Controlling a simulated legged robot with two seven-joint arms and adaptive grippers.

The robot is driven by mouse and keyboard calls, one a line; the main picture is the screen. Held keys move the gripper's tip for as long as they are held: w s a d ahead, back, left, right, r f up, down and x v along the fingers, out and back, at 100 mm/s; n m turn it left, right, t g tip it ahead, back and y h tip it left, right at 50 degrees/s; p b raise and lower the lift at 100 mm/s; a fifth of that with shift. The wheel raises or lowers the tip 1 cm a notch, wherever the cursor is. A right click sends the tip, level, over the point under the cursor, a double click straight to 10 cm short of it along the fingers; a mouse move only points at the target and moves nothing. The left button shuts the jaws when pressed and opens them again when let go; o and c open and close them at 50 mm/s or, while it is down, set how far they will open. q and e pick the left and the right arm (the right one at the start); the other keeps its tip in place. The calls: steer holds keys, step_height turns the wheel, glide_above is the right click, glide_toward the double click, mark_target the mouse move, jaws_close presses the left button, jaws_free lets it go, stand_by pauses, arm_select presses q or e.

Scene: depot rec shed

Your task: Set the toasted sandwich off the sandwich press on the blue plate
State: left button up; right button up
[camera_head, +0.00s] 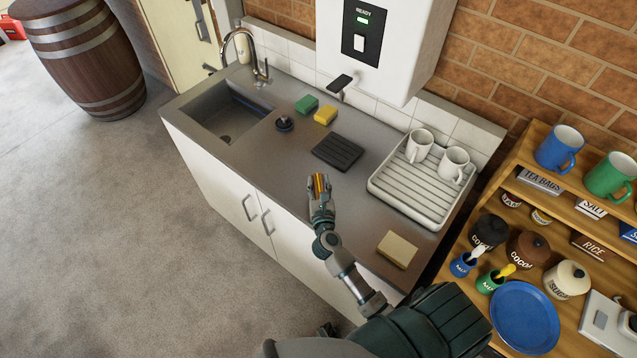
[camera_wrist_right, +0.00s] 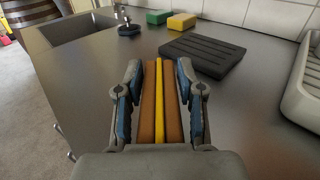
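My right gripper (camera_head: 320,190) is shut on the toasted sandwich (camera_head: 319,183), above the grey worktop. In the right wrist view the sandwich (camera_wrist_right: 160,100) stands on edge between the blue-padded fingers, two brown slices with a yellow layer. The blue plate (camera_head: 525,316) lies at the lower right on the wooden shelf unit, well away from the gripper, and its visible top is bare. A pale appliance (camera_head: 606,322), cut off at the right edge, may be the sandwich press; I cannot tell for sure. My left gripper is not in view.
A black ridged mat (camera_head: 338,152), sponges (camera_head: 325,115) and a sink (camera_head: 228,115) are on the worktop. A white drainer (camera_head: 420,200) with two mugs stands between gripper and shelf. Jars and spoon pots (camera_head: 490,282) crowd the plate's far side. A beige block (camera_head: 397,250) lies nearby.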

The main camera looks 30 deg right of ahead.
steer(key=shift+o, duration=0.8)
steer(key=shift+s+r, duration=0.1)
steer(key=b+v, duration=0.1)
steer(key=v, duration=1)
steer(key=shift+a, duration=0.1)
steer(key=shift+s+a, duration=0.15)
steer(key=shift+s, duration=0.25)
